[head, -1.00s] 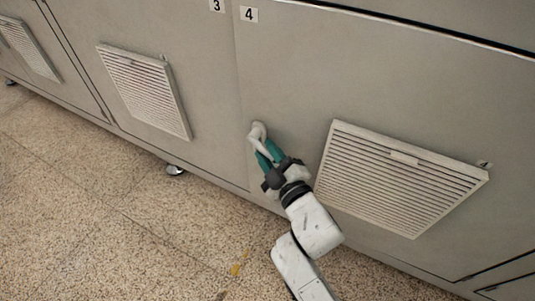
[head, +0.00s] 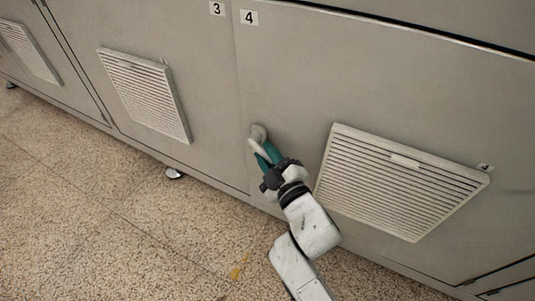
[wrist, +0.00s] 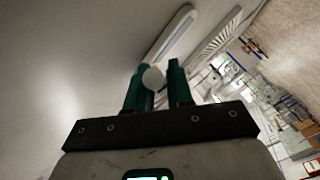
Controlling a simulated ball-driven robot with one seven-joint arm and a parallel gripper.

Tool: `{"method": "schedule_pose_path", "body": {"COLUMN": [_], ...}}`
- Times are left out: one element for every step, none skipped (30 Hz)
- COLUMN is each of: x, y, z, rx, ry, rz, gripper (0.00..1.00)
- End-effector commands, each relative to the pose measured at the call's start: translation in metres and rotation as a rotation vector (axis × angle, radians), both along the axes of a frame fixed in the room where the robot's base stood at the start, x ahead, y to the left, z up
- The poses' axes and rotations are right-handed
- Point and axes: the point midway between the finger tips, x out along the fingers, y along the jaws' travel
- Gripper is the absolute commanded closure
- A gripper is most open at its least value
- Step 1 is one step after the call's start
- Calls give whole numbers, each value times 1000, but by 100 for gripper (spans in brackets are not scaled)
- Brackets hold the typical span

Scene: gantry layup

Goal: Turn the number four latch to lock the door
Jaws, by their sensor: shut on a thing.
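The number four latch (head: 257,133) is a pale, rounded handle low on the left side of the grey door (head: 310,80) marked with a 4 label (head: 249,17). My gripper (head: 266,156) comes from below right, its teal fingers shut on the latch's lower part. In the wrist view, the pale rounded latch end (wrist: 153,78) sits between the two teal fingers (wrist: 158,84). The fingers partly hide the latch in the head view.
A slatted vent (head: 385,195) stands out from the door right of my gripper. Panel 3, with its 3 label (head: 216,8) and another vent (head: 145,95), is to the left. Speckled floor (head: 110,225) lies open in front. A levelling foot (head: 174,173) pokes out below the cabinet.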

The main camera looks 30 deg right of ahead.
Motion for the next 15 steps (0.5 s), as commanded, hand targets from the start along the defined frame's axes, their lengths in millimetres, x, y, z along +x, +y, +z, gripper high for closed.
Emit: {"method": "schedule_pose_path", "body": {"x": [0,0,0,0,0,0,0,0,0,0,0,-1,-1,-1,-1], "y": [0,0,0,0,0,0,0,0,0,0,0,0,-1,-1,-1], "z": [0,0,1,1,2,4,5,6,8,9,10,11,11,12,12], "rx": [0,0,0,-1,-3,-6,-9,-13,-19,-24,-30,-38,-44,-51,-59], "ry": [-1,-1,-1,1,3,8,13,18,27,34,41,53,60,69,79], "rz": [-1,-1,-1,-1,0,-1,0,0,-1,-1,0,-1,0,0,0], "gripper": [100,100,100,100,100,100,100,100,100,100,100,100,100,100,100]}}
